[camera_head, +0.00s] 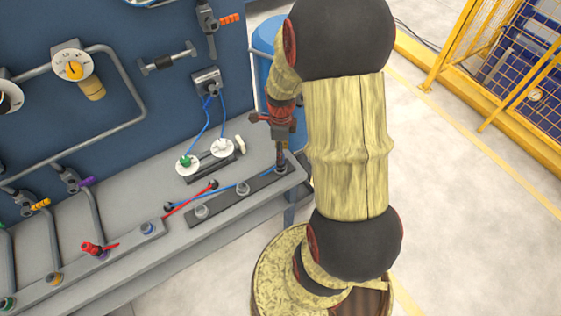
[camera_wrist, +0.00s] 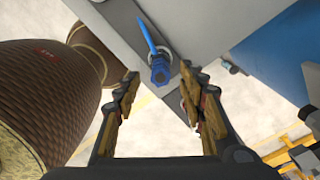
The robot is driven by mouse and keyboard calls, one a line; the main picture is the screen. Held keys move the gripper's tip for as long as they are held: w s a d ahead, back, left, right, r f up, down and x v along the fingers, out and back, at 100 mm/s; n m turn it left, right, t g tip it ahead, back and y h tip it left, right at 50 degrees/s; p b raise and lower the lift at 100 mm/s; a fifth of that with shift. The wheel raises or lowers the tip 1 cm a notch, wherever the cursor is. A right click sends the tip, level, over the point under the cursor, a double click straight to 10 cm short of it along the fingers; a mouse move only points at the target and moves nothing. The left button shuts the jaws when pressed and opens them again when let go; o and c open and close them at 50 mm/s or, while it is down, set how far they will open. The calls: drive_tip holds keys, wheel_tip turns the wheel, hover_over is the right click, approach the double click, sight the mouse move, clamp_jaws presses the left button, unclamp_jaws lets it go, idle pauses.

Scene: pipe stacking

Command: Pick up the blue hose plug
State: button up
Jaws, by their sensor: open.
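The blue hose plug (camera_wrist: 159,72) shows in the wrist view at the end of a thin blue hose (camera_wrist: 146,34), near the edge of a grey bench. My gripper (camera_wrist: 158,90) is open, with one finger on either side of the plug in the picture. A gap shows on both sides, and I see no contact. In the head view my gripper (camera_head: 282,152) points down over the right end of the bench's dark strip. The plug is mostly hidden there by my gripper, and the blue hose (camera_head: 225,188) runs left from it.
The grey bench (camera_head: 120,215) holds a red hose (camera_head: 190,199), several metal fittings and two white round sockets. A blue wall panel (camera_head: 150,110) with pipes and gauges stands behind. A blue cylinder (camera_head: 265,50) is close behind my gripper. A yellow fence (camera_head: 470,60) stands far right.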

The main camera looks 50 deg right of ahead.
wheel_tip(320, 180, down, 4)
drive_tip(key=shift+r+b, duration=0.15)
drive_tip(key=shift+b, duration=0.25)
drive_tip(key=shift+c, duration=1.4)
drive_tip(key=c, duration=0.7)
clamp_jaws()
